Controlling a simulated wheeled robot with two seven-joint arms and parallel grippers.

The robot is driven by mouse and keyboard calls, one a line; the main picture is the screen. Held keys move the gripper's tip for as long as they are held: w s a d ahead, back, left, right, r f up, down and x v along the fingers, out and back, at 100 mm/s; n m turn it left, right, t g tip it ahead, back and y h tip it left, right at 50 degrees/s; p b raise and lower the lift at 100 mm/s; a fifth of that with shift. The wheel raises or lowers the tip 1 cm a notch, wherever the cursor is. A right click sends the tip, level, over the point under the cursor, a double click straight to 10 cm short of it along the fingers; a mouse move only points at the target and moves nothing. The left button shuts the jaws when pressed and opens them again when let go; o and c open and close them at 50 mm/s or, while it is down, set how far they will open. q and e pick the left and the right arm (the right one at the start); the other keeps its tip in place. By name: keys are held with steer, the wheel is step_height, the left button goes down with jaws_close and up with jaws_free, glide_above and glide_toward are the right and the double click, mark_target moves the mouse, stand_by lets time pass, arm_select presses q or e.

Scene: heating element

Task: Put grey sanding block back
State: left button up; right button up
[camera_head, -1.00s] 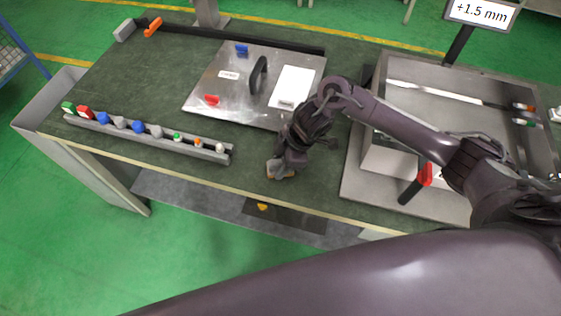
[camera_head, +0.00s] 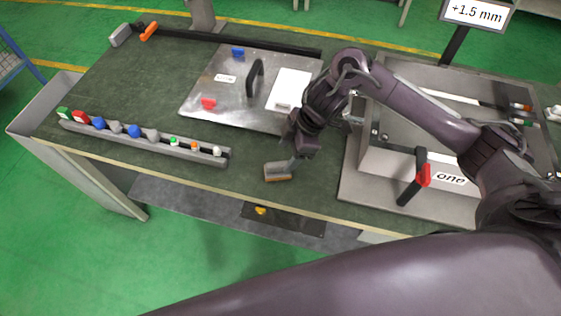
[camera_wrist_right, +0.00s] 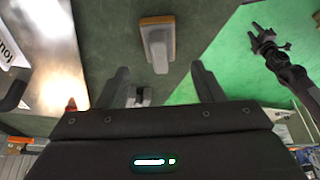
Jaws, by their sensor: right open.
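The grey sanding block (camera_head: 277,171), with an orange-brown underside, lies on the green tabletop near the front edge. It also shows in the right wrist view (camera_wrist_right: 157,40), beyond the fingertips and clear of them. My right gripper (camera_head: 299,152) is open and empty, a little above and to the right of the block in the head view. Its two spread fingers show in the wrist view (camera_wrist_right: 161,82). My left gripper (camera_wrist_right: 265,40) shows small at the right of the wrist view, over the green floor; its opening is unclear. It is outside the head view.
A grey rack (camera_head: 150,146) with several coloured knobs runs along the front left. A metal plate (camera_head: 200,105) with a black handle lies behind the block. A metal fixture (camera_head: 348,190) with a red-and-black clamp stands at right. Bare tabletop (camera_head: 245,178) surrounds the block.

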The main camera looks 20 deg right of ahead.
steer(key=v, duration=0.5)
stand_by(0.5)
